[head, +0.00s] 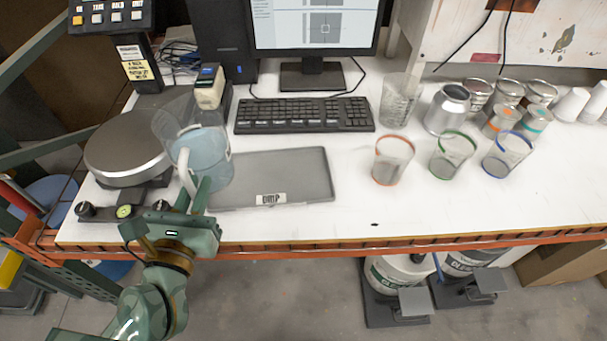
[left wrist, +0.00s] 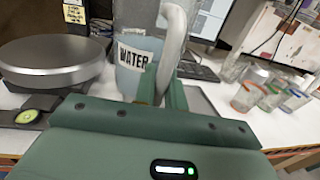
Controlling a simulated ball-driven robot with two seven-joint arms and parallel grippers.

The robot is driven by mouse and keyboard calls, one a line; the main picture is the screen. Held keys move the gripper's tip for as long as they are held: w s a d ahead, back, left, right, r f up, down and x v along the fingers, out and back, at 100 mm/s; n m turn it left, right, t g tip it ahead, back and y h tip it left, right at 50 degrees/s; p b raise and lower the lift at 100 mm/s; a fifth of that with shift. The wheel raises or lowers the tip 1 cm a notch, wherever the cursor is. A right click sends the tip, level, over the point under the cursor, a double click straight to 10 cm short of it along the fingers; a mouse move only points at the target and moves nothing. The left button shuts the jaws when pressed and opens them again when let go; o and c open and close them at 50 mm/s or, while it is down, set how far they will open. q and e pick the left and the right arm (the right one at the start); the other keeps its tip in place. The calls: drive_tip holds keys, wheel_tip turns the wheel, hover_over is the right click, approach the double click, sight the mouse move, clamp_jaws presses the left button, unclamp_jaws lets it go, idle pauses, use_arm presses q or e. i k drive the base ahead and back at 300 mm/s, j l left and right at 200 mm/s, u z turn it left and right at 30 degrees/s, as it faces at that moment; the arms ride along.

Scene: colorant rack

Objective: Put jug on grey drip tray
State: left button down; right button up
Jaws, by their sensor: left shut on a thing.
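The jug (head: 212,158) is clear, with bluish liquid and a pale handle. In the left wrist view the jug (left wrist: 130,68) shows a WATER label. My left gripper (head: 195,190) is shut on the jug's handle at its near side; the fingers also show in the left wrist view (left wrist: 163,90). The grey drip tray (head: 290,172) is flat, with a white label on its front edge. The jug covers the tray's left end in the head view; whether it touches the tray or hangs above it, I cannot tell. My right gripper is not in view.
A round scale (head: 127,148) stands left of the jug. A handheld device (head: 209,88) and a keyboard (head: 303,115) are behind. Orange-, green- and blue-rimmed cups (head: 392,160) stand right of the tray. The middle and right of the tray are bare.

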sight(271, 185)
drive_tip(key=k+j+z, duration=0.1)
drive_tip(key=j+z, duration=0.15)
drive_tip(key=z, duration=0.25)
drive_tip(key=k+j+z, duration=0.15)
drive_tip(key=z, duration=0.3)
drive_tip(key=k+j+z, duration=0.1)
drive_tip(key=z, duration=0.4)
drive_tip(key=k+j, duration=0.1)
drive_tip(key=k, duration=0.45)
drive_tip(key=i+l, duration=0.1)
